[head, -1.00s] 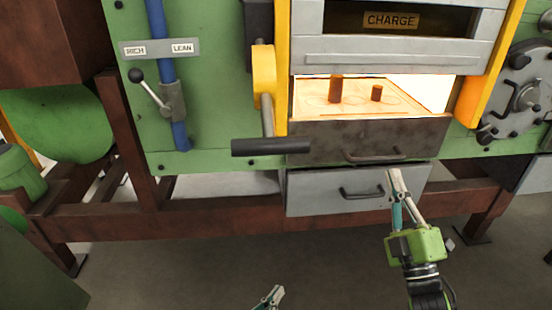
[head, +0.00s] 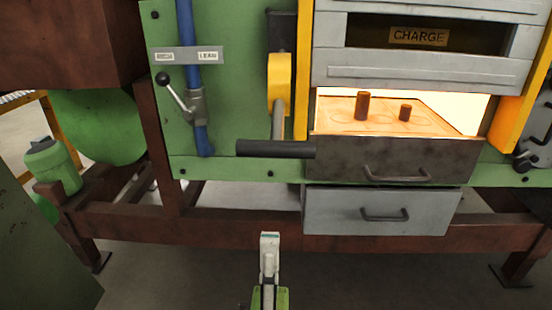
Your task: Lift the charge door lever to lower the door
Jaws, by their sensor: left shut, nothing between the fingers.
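The charge door lever has a black horizontal grip (head: 275,149) on a grey arm that hangs down from a yellow hub (head: 279,84) on the furnace front. The grey charge door (head: 420,70), with a CHARGE plate in its slot, stands raised. A glowing opening shows below it. My left gripper (head: 269,240) is at the bottom middle, shut and empty, pointing up toward the furnace. In the picture it is below the black grip and apart from it. My right gripper is not in view.
Two rusty billets (head: 363,106) stand on the glowing hearth. Below are a dark drawer front (head: 400,160) and a grey drawer (head: 380,210) with handles. A RICH/LEAN lever (head: 172,93) is at left. A rusty frame beam (head: 220,229) runs below.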

